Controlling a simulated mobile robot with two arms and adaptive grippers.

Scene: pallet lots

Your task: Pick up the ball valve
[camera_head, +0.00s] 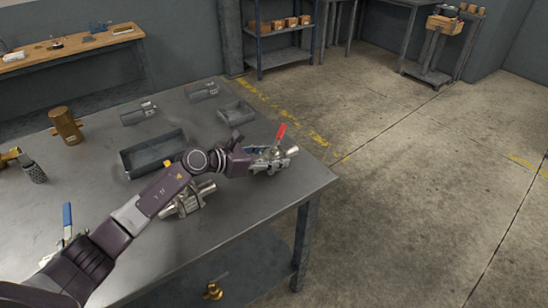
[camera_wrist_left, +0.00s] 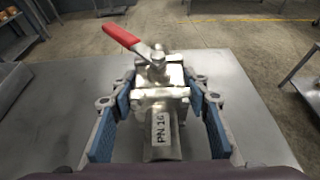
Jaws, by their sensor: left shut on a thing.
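The ball valve (camera_head: 281,132), a silver metal body with a red lever, is at the front right corner of the grey table. In the left wrist view the valve (camera_wrist_left: 160,98) fills the space between the blue-padded fingers, its red lever pointing up and left and a "PN 16" label on its near pipe end. My left gripper (camera_head: 266,157) is shut on the valve body from both sides. I cannot tell whether the valve touches the tabletop. My right gripper is not in view.
A metal fitting (camera_head: 188,201) lies under my left arm, and a blue-levered valve (camera_head: 67,218) is at the left. A grey tray (camera_head: 127,166), a smaller tray (camera_head: 237,112) and a brass part (camera_head: 66,125) stand on the table (camera_head: 245,215). Floor to the right is open.

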